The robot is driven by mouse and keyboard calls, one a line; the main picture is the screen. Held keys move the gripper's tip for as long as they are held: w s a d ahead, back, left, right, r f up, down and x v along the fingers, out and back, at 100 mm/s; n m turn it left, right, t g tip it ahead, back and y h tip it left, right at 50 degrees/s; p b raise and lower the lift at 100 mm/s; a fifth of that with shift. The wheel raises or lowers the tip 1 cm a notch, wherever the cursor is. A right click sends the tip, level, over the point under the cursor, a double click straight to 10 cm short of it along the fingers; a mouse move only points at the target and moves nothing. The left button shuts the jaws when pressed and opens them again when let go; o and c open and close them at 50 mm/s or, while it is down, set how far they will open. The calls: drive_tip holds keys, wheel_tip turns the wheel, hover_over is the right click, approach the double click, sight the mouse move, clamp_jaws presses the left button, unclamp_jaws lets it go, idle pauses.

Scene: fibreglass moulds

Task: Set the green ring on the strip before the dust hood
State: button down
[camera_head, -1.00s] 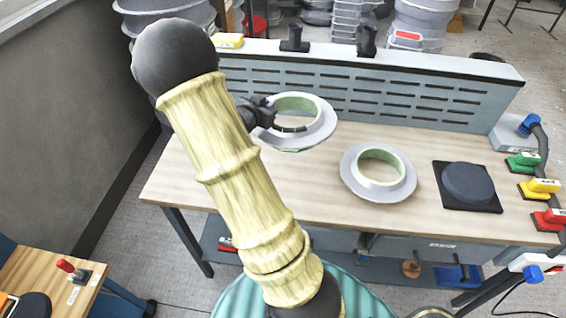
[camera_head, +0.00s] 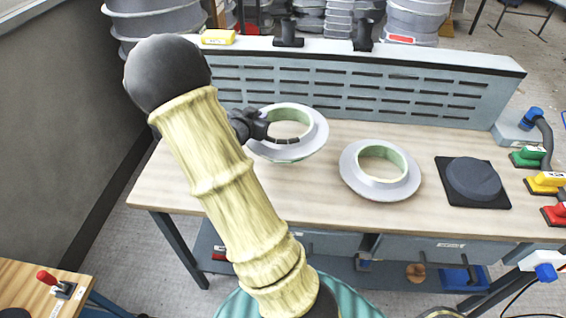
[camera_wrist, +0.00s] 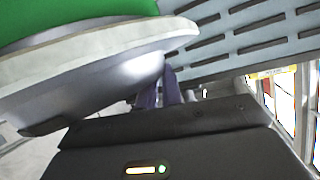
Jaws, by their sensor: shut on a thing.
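My gripper (camera_head: 266,130) is shut on the near-left wall of a pale grey flanged ring (camera_head: 314,133) with a pale green inner face. The dust hood (camera_head: 400,95) is the blue-grey slotted panel along the back of the bench. The held ring is in front of the panel's left part, over or close to the bare wooden strip (camera_head: 335,140). Contact with the wood cannot be told.
A similar flanged ring (camera_head: 350,178) lies on the bench (camera_head: 240,205), right of the held one. A dark round block on a square black plate (camera_head: 475,182) lies farther right. Green (camera_head: 527,157), yellow (camera_head: 545,183) and red (camera_head: 556,215) switches line the right edge.

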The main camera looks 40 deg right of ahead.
wheel_tip(320, 180, down, 6)
drive_tip(key=shift+r, duration=0.15)
idle(0.3)
drive_tip(key=shift+f, duration=2.1)
drive_tip(key=shift+f, duration=0.2)
drive_tip(key=c, duration=1.6)
unclamp_jaws()
drive_tip(key=shift+o, duration=0.2)
drive_tip(key=shift+r, duration=0.1)
